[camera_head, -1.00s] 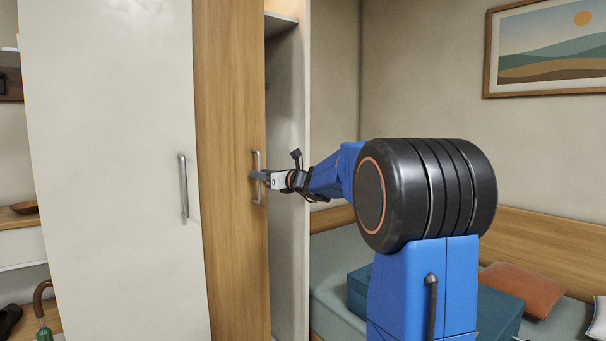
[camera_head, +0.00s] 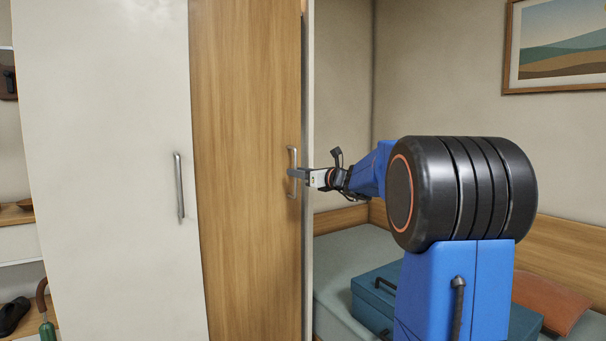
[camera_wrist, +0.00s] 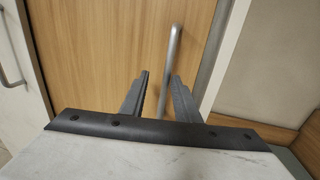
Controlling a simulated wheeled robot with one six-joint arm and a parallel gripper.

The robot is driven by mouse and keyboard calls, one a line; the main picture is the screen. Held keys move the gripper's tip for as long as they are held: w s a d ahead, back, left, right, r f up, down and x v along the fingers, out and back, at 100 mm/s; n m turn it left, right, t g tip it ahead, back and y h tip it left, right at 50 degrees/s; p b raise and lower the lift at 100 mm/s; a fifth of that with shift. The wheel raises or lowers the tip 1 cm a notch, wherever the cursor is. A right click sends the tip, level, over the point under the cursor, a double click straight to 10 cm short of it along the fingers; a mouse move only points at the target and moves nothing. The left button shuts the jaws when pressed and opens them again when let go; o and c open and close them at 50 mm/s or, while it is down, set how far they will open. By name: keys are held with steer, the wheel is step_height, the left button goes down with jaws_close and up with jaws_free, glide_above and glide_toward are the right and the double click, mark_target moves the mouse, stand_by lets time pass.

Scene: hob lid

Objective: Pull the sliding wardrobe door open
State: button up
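The wood-faced sliding wardrobe door (camera_head: 245,120) stands at the middle left in the head view, its right edge close to the pale wardrobe side panel (camera_head: 309,240). Its upright metal bar handle (camera_head: 292,155) is near that right edge. My gripper (camera_head: 297,174) is at the handle, reaching from the right. In the wrist view my gripper (camera_wrist: 160,90) has its two dark fingers apart, one on each side of the bar handle (camera_wrist: 172,55). The bar looks nearer the right finger; contact is not clear. The wood door (camera_wrist: 95,50) fills the space behind.
A white wardrobe door (camera_head: 110,130) with its own bar handle (camera_head: 179,187) is left of the wood door. To the right are a bed with a teal case (camera_head: 378,297), an orange cushion (camera_head: 548,302) and a wall picture (camera_head: 560,45). Shelves are at far left.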

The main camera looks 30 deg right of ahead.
steer(key=shift+s+d, duration=0.1)
steer(key=shift+s, duration=0.4)
steer(key=shift+r, duration=0.1)
steer(key=s+d+r+n+g+y, duration=0.3)
steer(key=s+d+r+n+y, duration=0.15)
steer(key=s+d+y, duration=0.4)
steer(key=w+a+h, duration=0.2)
steer(key=w+a, duration=0.6)
steer(key=w, duration=0.5)
steer(key=shift+a+f, duration=0.2)
steer(key=shift+f, duration=0.1)
jaws_close()
